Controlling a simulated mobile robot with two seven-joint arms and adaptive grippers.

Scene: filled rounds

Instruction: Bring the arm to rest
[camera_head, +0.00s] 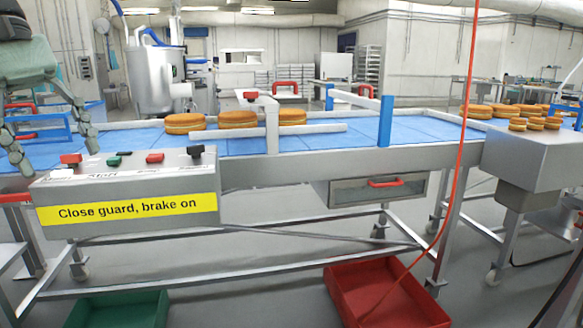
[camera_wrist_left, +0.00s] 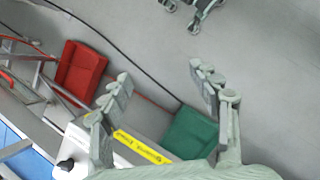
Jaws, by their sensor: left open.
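My left gripper (camera_head: 52,132) is at the far left of the head view, over the left end of the blue conveyor belt and beside the control box (camera_head: 130,185). Its fingers are apart and hold nothing. In the left wrist view the open fingers (camera_wrist_left: 160,95) frame the grey floor, with the control box's yellow label (camera_wrist_left: 142,147) seen between them, farther off. My right gripper is not in view.
The conveyor (camera_head: 350,137) carries several filled rounds (camera_head: 238,119) behind a rail. More rounds (camera_head: 535,123) stand at the right. A red crate (camera_head: 400,300) and a green crate (camera_head: 118,311) are on the floor. An orange-red cable (camera_head: 462,150) hangs in front.

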